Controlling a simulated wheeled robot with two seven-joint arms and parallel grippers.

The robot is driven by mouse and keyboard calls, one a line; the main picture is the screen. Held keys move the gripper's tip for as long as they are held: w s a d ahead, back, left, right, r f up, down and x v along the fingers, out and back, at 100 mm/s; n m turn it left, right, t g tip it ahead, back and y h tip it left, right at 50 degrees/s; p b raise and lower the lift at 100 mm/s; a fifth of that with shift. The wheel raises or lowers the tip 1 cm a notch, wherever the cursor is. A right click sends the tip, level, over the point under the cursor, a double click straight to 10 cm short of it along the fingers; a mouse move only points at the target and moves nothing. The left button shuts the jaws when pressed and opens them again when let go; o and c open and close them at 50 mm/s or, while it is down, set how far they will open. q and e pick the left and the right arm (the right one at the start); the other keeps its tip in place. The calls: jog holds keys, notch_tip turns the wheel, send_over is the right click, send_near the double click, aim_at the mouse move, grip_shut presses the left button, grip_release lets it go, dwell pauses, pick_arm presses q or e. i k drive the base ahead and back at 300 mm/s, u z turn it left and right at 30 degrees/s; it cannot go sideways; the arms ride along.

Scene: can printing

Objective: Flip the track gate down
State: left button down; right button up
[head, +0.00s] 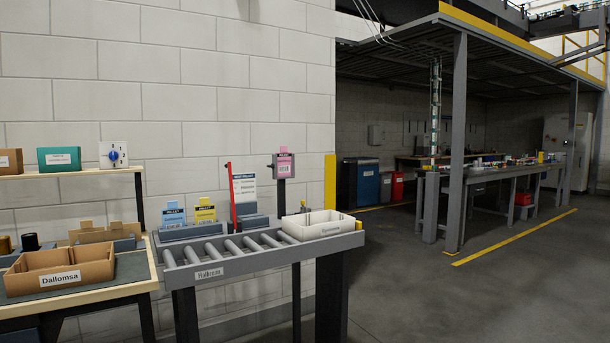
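A roller track (225,257) labelled "Halbrunn" runs beside the left table. A thin red bar (232,193) stands upright at the track's back edge; it looks like the track gate, in a raised position. Its foot is partly hidden behind the rollers. A white bin (318,225) with a label sits at the right end of the track. Neither of my grippers shows in the head view.
A table (110,291) at the left holds a brown "Dallomsa" box (60,270). A pink card (284,166) is on a post. Open floor (470,300) lies right.

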aim_at(227, 165)
jog(key=z, duration=0.25)
jog(key=k, duration=0.1)
jog(key=u, duration=0.95)
jog(key=i, duration=1.7)
jog(key=z, duration=0.8)
